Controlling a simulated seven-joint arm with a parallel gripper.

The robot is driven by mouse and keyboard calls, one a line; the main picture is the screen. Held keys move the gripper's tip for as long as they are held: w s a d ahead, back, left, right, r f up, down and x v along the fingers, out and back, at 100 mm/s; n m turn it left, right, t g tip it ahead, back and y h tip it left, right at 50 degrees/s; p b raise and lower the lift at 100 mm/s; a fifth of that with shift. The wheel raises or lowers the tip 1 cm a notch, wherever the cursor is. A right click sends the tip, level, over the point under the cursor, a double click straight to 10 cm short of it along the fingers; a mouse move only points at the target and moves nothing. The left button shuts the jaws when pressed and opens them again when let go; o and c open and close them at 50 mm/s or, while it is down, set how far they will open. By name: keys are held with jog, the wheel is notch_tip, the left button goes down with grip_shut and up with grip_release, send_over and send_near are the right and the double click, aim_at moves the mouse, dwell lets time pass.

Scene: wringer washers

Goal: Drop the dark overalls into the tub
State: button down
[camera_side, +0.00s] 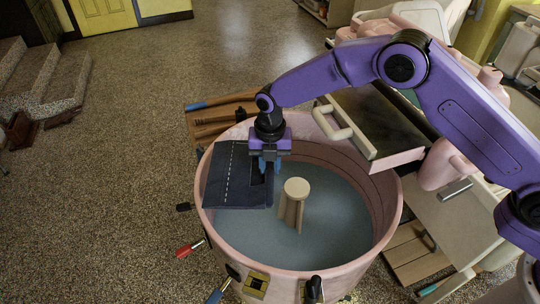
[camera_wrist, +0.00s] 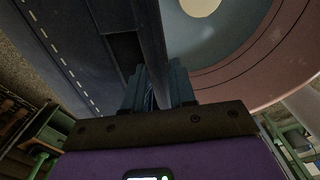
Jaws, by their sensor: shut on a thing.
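The dark navy overalls (camera_side: 225,180) hang as a flat panel with a white dashed seam, over the left part of the pink tub (camera_side: 225,250). Their left side overlaps the tub's left rim; I cannot tell whether they touch it. My gripper (camera_side: 268,168) points down above the tub and is shut on the right edge of the overalls. In the wrist view the overalls (camera_wrist: 75,45) fill the left side, with an edge between my fingers (camera_wrist: 160,88). The tub holds bluish water, and a pale agitator post (camera_side: 294,200) stands in it, right of my gripper.
A wringer with a dark top (camera_side: 375,125) and a pale handle (camera_side: 332,124) stands at the tub's back right. Wooden slats (camera_side: 235,102) with tools lie behind the tub. Several coloured handles stick out around the tub's left and front. The speckled floor at left is clear.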

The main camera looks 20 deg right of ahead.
jog(key=shift+f, duration=2.85)
jog(key=c, duration=0.8)
grip_release()
jog(key=shift+c, duration=0.2)
notch_tip(320, 180, up, 18)
jog(key=shift+f, duration=0.25)
